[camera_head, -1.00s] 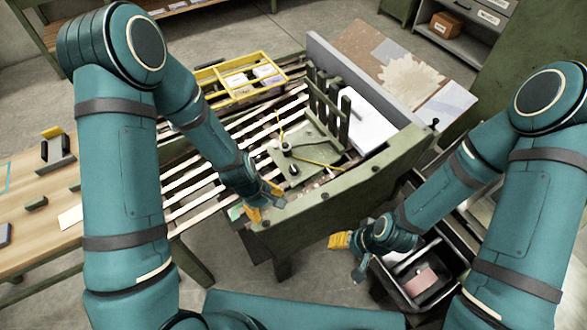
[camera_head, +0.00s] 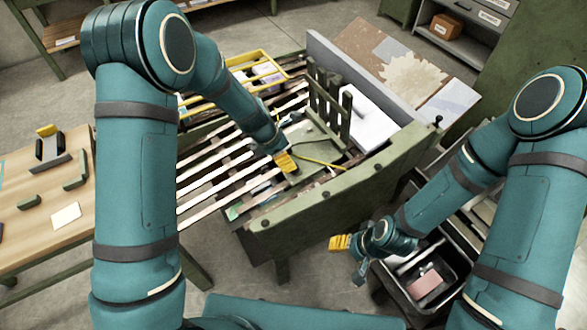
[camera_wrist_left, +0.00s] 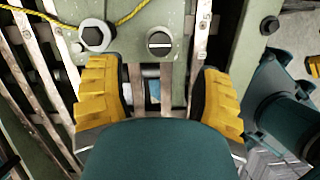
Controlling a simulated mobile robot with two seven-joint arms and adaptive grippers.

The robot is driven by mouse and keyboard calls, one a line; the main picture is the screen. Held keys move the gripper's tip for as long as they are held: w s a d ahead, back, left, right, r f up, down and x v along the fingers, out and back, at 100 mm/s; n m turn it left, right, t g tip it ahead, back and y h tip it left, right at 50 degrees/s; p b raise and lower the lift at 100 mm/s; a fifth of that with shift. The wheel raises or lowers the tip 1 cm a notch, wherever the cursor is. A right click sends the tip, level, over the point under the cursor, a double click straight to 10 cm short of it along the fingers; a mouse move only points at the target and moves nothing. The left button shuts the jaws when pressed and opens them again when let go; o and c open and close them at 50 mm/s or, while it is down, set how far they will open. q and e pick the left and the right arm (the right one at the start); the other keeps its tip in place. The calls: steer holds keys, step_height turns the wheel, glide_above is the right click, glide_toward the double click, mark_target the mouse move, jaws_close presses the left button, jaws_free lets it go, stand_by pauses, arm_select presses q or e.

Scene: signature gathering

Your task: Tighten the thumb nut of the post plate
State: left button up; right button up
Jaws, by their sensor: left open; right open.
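The green post plate (camera_head: 318,137) lies on the slatted bed in the head view, with upright green posts (camera_head: 330,100) behind it. I cannot tell for sure which is the thumb nut. My left gripper (camera_head: 286,162) is over the plate's near left part and hides what is under it; in its wrist view its yellow fingers (camera_wrist_left: 158,78) are wide apart with nothing gripped. My right gripper (camera_head: 350,250) is open and empty.
A yellow cord (camera_head: 325,163) crosses the plate. A green beam (camera_head: 345,190) closes the bed's near side. A yellow divided tray (camera_head: 240,95) lies at the back left, a white block (camera_head: 372,125) at the right. A dark bin (camera_head: 440,265) stands near my right gripper.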

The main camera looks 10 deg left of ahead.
arm_select(q)
steer(key=b+x, duration=0.1)
steer(key=x, duration=0.6)
steer(key=shift+w+f+b, duration=0.1)
steer(key=shift+f+b, duration=0.2)
steer(key=shift+b, duration=0.1)
jaws_close()
